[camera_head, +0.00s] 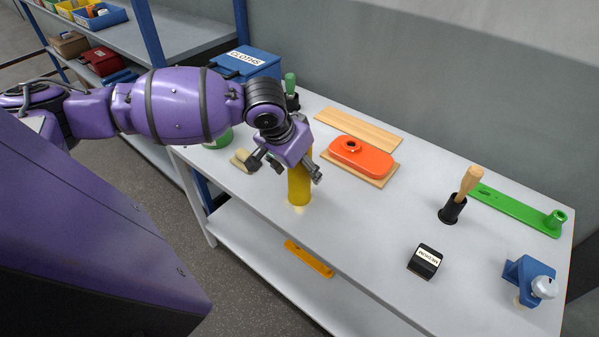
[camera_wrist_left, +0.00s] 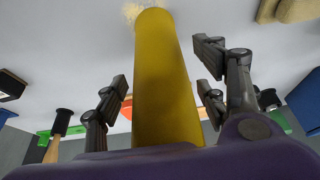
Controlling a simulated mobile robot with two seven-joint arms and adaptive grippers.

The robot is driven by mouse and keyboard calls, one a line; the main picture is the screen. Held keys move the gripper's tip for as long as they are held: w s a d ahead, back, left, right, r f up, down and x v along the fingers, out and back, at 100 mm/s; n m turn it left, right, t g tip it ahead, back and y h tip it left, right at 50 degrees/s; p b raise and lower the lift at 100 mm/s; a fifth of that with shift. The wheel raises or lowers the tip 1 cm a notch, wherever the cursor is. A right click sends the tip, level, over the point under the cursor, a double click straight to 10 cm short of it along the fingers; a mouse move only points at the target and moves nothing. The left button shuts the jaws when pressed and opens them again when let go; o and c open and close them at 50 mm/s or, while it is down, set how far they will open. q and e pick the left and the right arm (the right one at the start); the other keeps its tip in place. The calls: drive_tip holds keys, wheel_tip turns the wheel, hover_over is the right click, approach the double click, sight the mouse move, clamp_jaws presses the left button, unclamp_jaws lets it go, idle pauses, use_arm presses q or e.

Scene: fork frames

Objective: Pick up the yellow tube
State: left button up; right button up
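The yellow tube (camera_head: 299,188) stands upright near the front edge of the grey table (camera_head: 350,235). My left gripper (camera_head: 295,172) is at its upper part, with one finger on each side. In the left wrist view the tube (camera_wrist_left: 165,85) runs between the open fingers of the gripper (camera_wrist_left: 162,78). Gaps show between the fingers and the tube on both sides. My right gripper is not in view.
An orange part (camera_head: 362,157) on a wooden board lies behind the tube. A wooden-handled tool in a black holder (camera_head: 453,208), a black labelled block (camera_head: 425,261), a blue clamp (camera_head: 528,280) and a green bar (camera_head: 515,208) stand to the right. A blue box (camera_head: 246,63) is behind my arm.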

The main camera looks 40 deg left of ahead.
use_arm(q)
drive_tip(key=c, duration=1.3)
drive_tip(key=shift+r, duration=0.1)
drive_tip(key=shift+c, duration=0.2)
